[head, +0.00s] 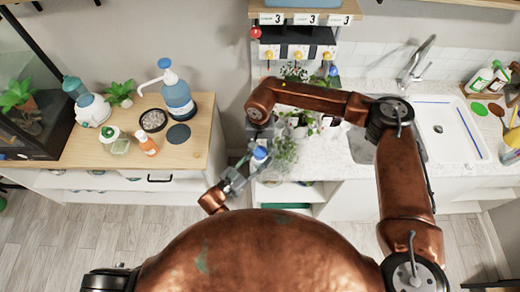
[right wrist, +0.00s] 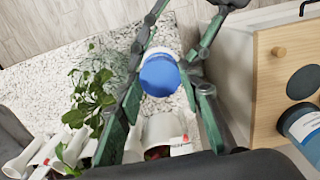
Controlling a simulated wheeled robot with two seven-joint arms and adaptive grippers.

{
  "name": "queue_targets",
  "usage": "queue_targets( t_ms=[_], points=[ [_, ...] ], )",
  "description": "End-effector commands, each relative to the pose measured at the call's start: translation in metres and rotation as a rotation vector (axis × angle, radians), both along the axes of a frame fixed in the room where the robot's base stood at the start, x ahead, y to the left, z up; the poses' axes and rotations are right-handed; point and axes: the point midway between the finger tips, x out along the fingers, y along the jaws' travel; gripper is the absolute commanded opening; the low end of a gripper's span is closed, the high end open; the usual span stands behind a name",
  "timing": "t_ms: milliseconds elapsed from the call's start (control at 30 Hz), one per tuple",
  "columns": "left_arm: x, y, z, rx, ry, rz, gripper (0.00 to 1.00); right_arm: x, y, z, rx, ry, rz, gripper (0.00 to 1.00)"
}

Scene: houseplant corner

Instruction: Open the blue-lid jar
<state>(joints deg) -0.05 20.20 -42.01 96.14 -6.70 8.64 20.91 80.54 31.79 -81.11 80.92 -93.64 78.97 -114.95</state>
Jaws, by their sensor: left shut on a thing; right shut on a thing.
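The blue-lid jar shows in the head view as a small blue lid (head: 260,153) on a pale body (head: 256,163), held up at the front edge of the counter. My left gripper (head: 237,178) is shut on the jar body from the lower left. My right gripper (head: 260,146) reaches down from above and is shut on the lid. In the right wrist view the blue lid (right wrist: 160,77) lies between the green-padded fingers of that gripper (right wrist: 163,72), with a little white of the jar behind it. I cannot tell whether the lid is loose.
Leafy plants (head: 284,153) stand on the speckled counter (head: 320,168) right beside the jar. A white pot (right wrist: 160,130) is close below the right fingers. The wooden cabinet top (head: 85,150) at left holds a blue pump bottle (head: 178,97) and an orange bottle (head: 147,144).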

Motion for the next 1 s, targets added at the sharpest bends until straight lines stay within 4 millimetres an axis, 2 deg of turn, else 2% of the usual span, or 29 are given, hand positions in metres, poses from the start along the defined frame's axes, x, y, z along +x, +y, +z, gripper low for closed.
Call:
queue_targets(
  t_ms=[333, 767, 1000],
  points=[
    [0.0, 0.0, 0.0, 0.001, 0.001, 0.0, 0.0, 0.0, 0.0, 0.012, -0.001, -0.001, -0.001, 0.05],
    [0.0, 0.0, 0.0, 0.0, 0.0, 0.0, 0.0, 0.0, 0.0, 0.016, 0.0, -0.001, 0.0, 0.05],
    [0.0, 0.0, 0.0, 0.001, 0.001, 0.0, 0.0, 0.001, 0.0, 0.042, 0.001, -0.003, 0.001, 0.05]
  ],
)
